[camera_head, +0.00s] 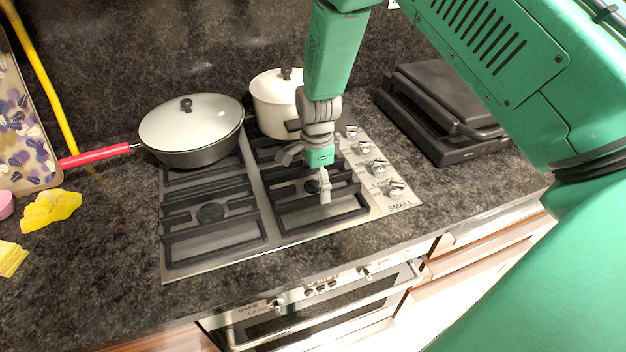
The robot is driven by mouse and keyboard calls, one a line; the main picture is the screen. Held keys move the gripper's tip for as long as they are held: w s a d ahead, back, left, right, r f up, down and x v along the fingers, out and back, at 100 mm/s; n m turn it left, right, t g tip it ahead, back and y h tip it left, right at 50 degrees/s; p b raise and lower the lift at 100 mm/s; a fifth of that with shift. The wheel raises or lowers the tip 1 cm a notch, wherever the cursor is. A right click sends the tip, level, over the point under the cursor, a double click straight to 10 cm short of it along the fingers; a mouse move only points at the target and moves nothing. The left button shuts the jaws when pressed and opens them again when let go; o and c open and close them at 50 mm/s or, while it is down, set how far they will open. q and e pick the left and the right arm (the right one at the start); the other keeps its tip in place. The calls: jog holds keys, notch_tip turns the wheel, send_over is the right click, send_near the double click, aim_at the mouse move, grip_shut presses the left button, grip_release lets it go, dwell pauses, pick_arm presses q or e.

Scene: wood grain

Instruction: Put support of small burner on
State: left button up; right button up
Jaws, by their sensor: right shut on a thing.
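The support of the small burner (335,219) is a dark rectangular grate at the front right of the hob, nearest the SMALL knob. My right gripper (318,183) reaches down from above onto the rear part of this support and is shut on it. The gripper hides some of the bars and part of the burner under it. The support appears on or very close to the hob surface; I cannot tell whether it is fully seated. My left gripper is not in view.
A lidded pan (190,130) with a red handle stands at the back left of the hob. A cream pot (272,100) stands behind my gripper. The knobs (396,188) are just right of the grate, and a black grill (440,110) is further right. Yellow cloth (50,209) lies left.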

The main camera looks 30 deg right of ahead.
jog(key=o, duration=1.5)
jog(key=shift+d, duration=0.1)
notch_tip(320, 180, up, 12)
jog(key=shift+d+f, duration=0.1)
jog(key=shift+d, duration=0.05)
jog(key=shift+s, duration=0.1)
